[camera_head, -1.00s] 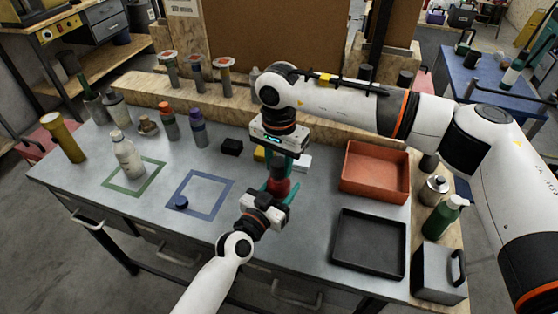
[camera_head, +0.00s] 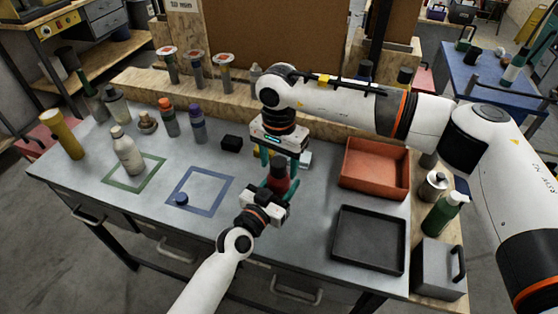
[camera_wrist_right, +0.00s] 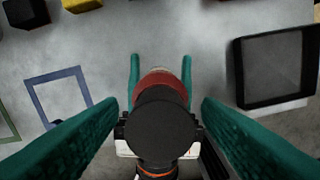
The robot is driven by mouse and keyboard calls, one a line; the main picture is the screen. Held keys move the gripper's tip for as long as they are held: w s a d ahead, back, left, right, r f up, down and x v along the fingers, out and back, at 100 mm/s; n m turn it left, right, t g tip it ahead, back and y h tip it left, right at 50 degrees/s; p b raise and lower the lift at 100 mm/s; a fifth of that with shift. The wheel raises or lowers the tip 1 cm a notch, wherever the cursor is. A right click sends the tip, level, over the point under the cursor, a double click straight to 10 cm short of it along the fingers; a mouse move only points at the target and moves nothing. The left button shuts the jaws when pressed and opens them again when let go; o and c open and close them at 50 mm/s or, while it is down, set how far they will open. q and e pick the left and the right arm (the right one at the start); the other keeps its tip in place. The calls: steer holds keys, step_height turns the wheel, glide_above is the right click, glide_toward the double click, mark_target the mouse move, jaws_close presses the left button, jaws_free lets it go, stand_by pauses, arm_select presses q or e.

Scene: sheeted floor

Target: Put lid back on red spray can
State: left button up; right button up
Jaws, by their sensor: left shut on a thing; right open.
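The red spray can (camera_head: 278,182) is upright between the teal fingers of my left gripper (camera_head: 279,186), which is shut on it, over the front middle of the table. A black lid (camera_wrist_right: 160,128) is at the can's top, lined up with it; whether it is fully seated is hidden. The can's red shoulder (camera_wrist_right: 160,80) shows beyond the lid in the right wrist view. My right gripper (camera_head: 280,160) points down from above. Its open fingers stand on both sides of the lid, apart from it.
A blue square outline (camera_head: 201,191) holds a small dark blue disc (camera_head: 181,199). A black tray (camera_head: 369,239) and an orange bin (camera_head: 376,168) lie to the right. Small blocks (camera_head: 232,142) sit behind the grippers.

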step_height(320, 180, up, 12)
stand_by(0.4)
arm_select(q)
steer(key=o, duration=1.4)
steer(key=shift+o, duration=0.2)
steer(key=b+v, duration=0.1)
steer(key=v, duration=1.1)
steer(key=shift+s, duration=0.1)
arm_select(e)
steer(key=shift+f, duration=0.7)
steer(key=shift+f, duration=0.1)
